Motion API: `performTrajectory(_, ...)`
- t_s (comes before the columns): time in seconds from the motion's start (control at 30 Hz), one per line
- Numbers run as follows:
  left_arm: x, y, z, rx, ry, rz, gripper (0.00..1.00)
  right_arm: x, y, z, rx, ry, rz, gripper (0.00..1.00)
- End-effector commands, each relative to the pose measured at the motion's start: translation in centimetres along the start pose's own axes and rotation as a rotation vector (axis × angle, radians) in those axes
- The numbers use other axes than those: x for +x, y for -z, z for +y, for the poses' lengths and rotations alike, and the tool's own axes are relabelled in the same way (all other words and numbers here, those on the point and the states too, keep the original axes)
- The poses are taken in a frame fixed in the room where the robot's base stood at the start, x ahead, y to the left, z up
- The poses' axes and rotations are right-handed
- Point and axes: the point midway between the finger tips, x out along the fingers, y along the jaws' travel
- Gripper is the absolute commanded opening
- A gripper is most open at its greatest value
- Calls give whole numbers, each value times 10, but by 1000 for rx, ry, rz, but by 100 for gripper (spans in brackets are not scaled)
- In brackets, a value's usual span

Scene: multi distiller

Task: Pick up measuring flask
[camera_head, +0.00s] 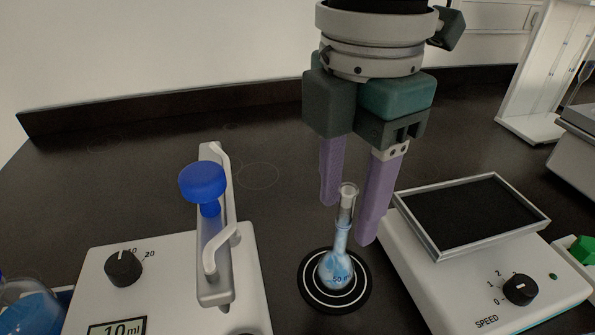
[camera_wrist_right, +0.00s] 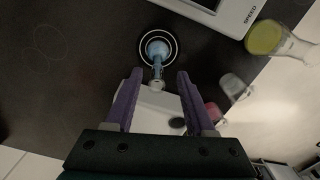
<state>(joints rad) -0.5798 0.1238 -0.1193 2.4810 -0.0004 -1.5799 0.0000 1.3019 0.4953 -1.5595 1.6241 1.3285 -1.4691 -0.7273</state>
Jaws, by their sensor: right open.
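The measuring flask (camera_head: 336,268) stands upright on a round black mat with white rings (camera_head: 362,293). It has a round body with pale blue liquid and a narrow clear neck. My right gripper (camera_head: 348,215) is open and points down, with its purple fingers on either side of the flask's neck top in the head view. In the right wrist view the flask (camera_wrist_right: 157,52) shows ahead of the open right gripper (camera_wrist_right: 159,74), with its neck lined up between the fingers. I cannot tell whether either finger touches the glass. My left gripper is not in view.
A white device with a blue-topped plunger (camera_head: 203,182) stands left of the flask. A white SPEED device with a black plate (camera_head: 474,216) stands close on the right. In the right wrist view a flask with yellow-green liquid (camera_wrist_right: 264,37) stands right. Dark countertop (camera_head: 130,180) is clear behind.

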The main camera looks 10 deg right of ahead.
Motion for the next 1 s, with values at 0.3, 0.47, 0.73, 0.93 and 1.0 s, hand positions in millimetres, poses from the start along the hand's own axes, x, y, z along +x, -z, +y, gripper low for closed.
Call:
performTrajectory(0.3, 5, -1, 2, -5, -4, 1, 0, 45, 0, 3, 0, 2, 0, 55)
performTrajectory(0.47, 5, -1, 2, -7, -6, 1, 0, 54, 0, 4, -1, -1, 0, 55)
performTrajectory(0.73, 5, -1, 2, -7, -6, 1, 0, 54, 0, 4, 0, -1, 0, 45)
performTrajectory(0.93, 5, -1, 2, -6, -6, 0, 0, 53, 0, 4, 0, -1, 0, 22)
performTrajectory(1.0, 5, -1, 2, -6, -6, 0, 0, 53, 0, 4, 0, -1, 0, 14)
